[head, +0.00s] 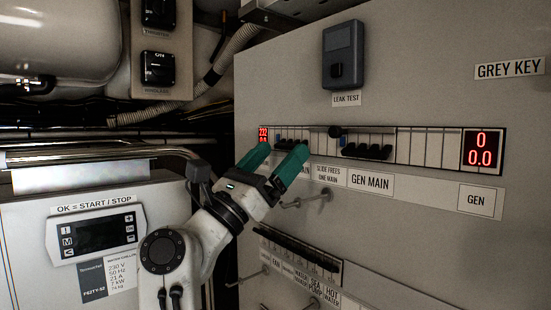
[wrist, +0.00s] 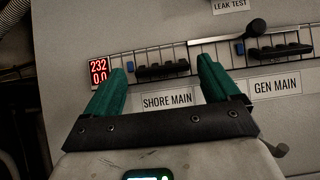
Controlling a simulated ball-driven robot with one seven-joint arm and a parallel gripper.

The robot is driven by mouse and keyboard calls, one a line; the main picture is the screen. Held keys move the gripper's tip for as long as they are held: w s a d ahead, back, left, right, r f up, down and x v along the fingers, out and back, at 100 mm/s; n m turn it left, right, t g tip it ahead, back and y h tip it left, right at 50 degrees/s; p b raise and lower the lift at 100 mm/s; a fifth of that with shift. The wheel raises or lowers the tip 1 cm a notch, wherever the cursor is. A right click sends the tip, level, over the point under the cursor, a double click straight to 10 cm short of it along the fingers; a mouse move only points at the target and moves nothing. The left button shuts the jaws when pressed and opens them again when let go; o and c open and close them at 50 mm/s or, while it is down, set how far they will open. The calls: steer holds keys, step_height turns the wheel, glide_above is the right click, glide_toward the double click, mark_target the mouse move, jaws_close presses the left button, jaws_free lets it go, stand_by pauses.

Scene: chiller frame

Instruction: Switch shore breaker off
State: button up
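The shore main breaker, a row of joined black levers (wrist: 163,71) with a blue piece at its left end, sits above the SHORE MAIN label (wrist: 168,101) in the wrist view. In the head view my fingers partly hide the breaker. Its levers hang low in the slot, like those of the gen main breaker (head: 367,151). My gripper (wrist: 160,68) has green fingers spread apart with nothing between them. In the picture the fingertips flank the shore levers; I cannot tell the remaining distance to the panel. The gripper also shows in the head view (head: 284,150).
A black slide knob (wrist: 256,27) sits on a rail between the two breakers. Red displays read 232 and 0.0 (wrist: 99,72) at left, 0 and 0.0 (head: 481,149) at right. Hooks (head: 305,200) jut from the panel below; a lower breaker row (head: 295,252) lies beneath.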

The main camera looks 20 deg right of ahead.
steer(key=shift+o, duration=0.4)
steer(key=v, duration=1)
steer(key=shift+a+f+b, duration=0.3)
steer(key=shift+s, duration=0.1)
